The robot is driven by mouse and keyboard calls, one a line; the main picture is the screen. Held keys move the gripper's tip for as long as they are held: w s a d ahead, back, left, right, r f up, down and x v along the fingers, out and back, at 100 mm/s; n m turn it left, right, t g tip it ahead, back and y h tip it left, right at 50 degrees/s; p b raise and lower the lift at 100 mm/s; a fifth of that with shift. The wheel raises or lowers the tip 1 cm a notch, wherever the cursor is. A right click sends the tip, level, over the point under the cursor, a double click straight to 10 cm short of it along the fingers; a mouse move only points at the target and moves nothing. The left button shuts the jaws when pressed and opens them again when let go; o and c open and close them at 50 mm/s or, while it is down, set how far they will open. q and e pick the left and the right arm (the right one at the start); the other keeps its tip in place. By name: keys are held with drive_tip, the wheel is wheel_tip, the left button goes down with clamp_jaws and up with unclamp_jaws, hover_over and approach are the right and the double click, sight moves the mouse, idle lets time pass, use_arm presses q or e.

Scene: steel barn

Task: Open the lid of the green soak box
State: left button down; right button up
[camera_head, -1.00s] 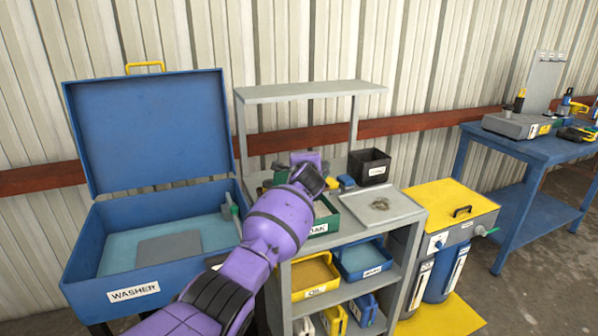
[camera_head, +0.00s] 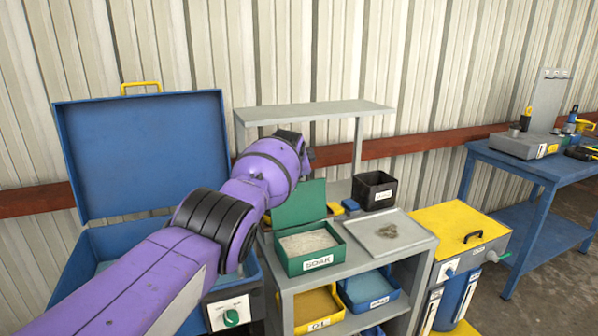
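The green soak box (camera_head: 312,261), labelled SOAK, sits on the top of the grey shelf unit and holds pale grainy contents. Its green lid (camera_head: 300,203) stands raised at the back edge of the box. My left arm comes in from the lower left across the washer. My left gripper (camera_head: 309,154) is above and behind the lid, mostly hidden by my purple wrist. Its fingers cannot be made out, and I cannot tell whether it touches the lid. My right gripper is not in view.
The blue washer (camera_head: 145,150) with its lid up is at left. A metal tray (camera_head: 385,243) with small parts and a black bin (camera_head: 372,190) stand right of the box. An upper shelf (camera_head: 315,112) overhangs the back. A yellow-topped unit (camera_head: 460,225) is at right.

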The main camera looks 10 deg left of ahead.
use_arm(q)
drive_tip(key=shift+d+r, duration=0.1)
drive_tip(key=shift+r, duration=0.1)
drive_tip(key=c, duration=2.1)
unclamp_jaws()
drive_tip(key=shift+f, duration=0.1)
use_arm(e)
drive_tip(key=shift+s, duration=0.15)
use_arm(q)
drive_tip(key=shift+s, duration=0.1)
drive_tip(key=shift+s+r, duration=0.15)
drive_tip(key=shift+r, duration=0.1)
drive_tip(key=shift+v, duration=0.95)
drive_tip(key=v, duration=0.9)
drive_tip(key=shift+s+r, duration=0.15)
drive_tip(key=shift+s, duration=0.1)
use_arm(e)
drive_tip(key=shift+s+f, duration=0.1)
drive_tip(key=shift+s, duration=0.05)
